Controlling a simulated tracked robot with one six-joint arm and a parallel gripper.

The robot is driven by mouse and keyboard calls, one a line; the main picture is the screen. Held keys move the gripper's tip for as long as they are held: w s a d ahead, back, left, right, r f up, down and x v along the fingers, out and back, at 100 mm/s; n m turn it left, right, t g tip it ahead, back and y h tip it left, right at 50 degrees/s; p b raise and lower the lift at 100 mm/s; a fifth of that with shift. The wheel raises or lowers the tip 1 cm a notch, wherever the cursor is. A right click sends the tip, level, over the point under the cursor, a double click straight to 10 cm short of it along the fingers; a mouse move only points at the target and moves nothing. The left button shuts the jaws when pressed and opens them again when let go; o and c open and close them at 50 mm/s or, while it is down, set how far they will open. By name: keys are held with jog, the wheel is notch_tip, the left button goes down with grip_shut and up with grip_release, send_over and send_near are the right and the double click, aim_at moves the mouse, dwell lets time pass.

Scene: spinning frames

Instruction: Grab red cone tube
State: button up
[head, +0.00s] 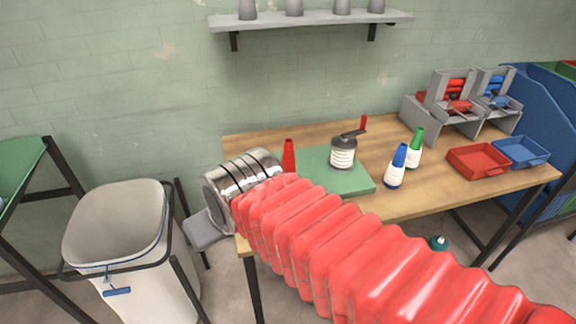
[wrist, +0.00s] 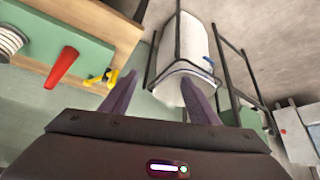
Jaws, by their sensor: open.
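The red cone tube (head: 289,157) stands upright on the workbench at the left edge of the green mat (head: 318,160), just beyond the silver end of my arm. Its base is hidden behind my arm in the head view. In the wrist view the red cone (wrist: 62,67) lies at the upper left, outside the jaws. My gripper (wrist: 161,76) is open and empty, and its fingers point toward the white bin. The fingers cannot be made out in the head view.
A dark-topped canister (head: 343,152) stands on the mat. Blue (head: 396,167) and green (head: 415,148) cone tubes stand to its right. Red (head: 478,161) and blue (head: 520,152) trays sit farther right. The white bin (head: 117,225) stands left of the bench. A small yellow object (wrist: 101,78) is near the jaws.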

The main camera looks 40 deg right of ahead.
jog(key=w+d+f+m+t+h, duration=0.15)
jog(key=w+d+f, duration=0.25)
jog(key=w+d, duration=0.45)
jog(key=w+d+f+m+t+h, duration=0.1)
jog(key=w+d+f+t+h, duration=0.15)
jog(key=w+d, duration=0.6)
jog(key=m+t+h, duration=0.3)
jog(key=t+h, duration=0.1)
jog(key=t, duration=0.2)
send_near(289, 162)
jog(key=x, duration=0.2)
jog(key=shift+d+n, duration=0.2)
jog(key=shift+n, duration=0.05)
jog(key=shift+w+d, duration=0.1)
